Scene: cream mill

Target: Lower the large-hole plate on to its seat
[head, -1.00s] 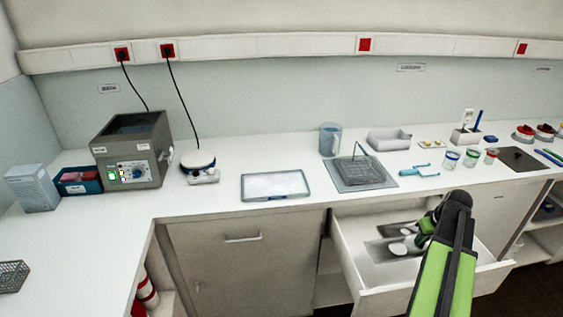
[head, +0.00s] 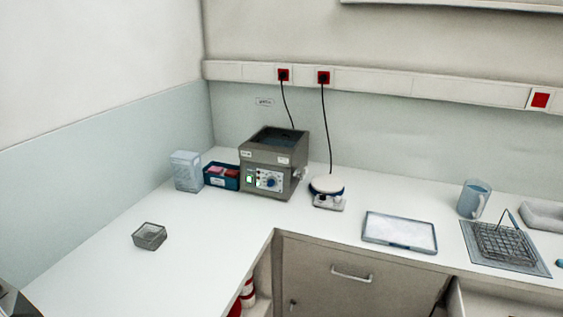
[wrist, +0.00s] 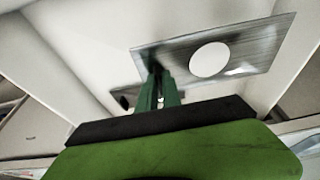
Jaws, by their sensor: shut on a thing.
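The large-hole plate (wrist: 262,38) is a thin grey metal sheet with one big round opening, seen in the wrist view. My gripper (wrist: 157,74) is shut on its near left part, with green fingers. White surface shows through the hole. Part of another grey plate (wrist: 122,100) shows behind my fingers. The plate is within or just above the white drawer; I cannot tell whether it touches anything. I cannot make out its seat. The head view shows neither my gripper nor the plate.
In the wrist view, pale drawer walls (wrist: 62,62) flank the plate. In the head view, a grey water bath (head: 272,165), a white-topped device (head: 327,186), a flat tray (head: 400,231) and a wire basket (head: 505,243) stand on the bench. The left bench is mostly clear.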

